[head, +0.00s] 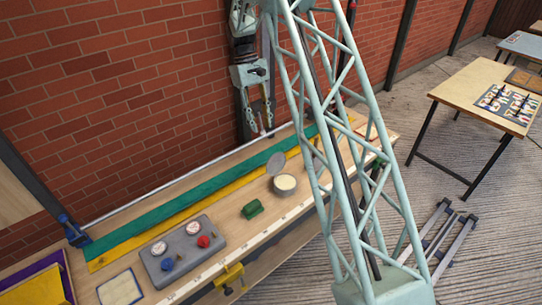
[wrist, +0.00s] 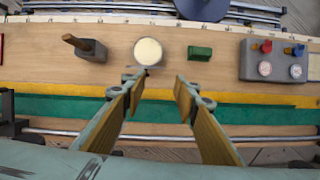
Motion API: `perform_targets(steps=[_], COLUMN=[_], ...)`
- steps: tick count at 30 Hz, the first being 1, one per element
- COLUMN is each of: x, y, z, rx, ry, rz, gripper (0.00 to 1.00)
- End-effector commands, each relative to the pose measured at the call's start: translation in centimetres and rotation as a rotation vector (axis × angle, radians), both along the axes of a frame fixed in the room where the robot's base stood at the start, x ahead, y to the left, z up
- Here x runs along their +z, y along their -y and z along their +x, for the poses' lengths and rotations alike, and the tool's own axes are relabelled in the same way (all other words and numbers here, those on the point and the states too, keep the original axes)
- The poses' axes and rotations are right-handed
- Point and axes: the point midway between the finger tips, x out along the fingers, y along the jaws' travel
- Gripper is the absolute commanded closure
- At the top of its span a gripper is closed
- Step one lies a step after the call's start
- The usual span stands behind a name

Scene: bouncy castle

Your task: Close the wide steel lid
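The steel lid (head: 276,161) is a grey disc. In the head view it stands tilted up at the back of a round steel pot (head: 284,192), which is open and shows a cream-coloured inside. The pot (wrist: 148,51) also shows from above in the wrist view, with its cream top uncovered. The lid is not clearly visible there. My gripper (head: 261,121) hangs above the wall side of the bench, apart from the pot and lid. In the wrist view my gripper (wrist: 158,79) has its two fingers spread, with nothing between them.
A green block (head: 252,209) sits beside the pot. A grey panel (head: 183,250) with red and blue knobs lies further left. A grey block with a wooden handle (wrist: 86,47) stands on the pot's other side. Green (head: 190,190) and yellow strips run along the bench near the brick wall.

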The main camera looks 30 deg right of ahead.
Motion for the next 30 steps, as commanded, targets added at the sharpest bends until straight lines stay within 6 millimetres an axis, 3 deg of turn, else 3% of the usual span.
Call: perform_targets(steps=[15,30], x=[-5.4,-6.3], y=[3.7,4.2], z=[3.0,3.3], rx=[0.060,0.070], ry=[-0.052,-0.058], rz=[-0.002,-0.002], gripper=[0.72,0.72])
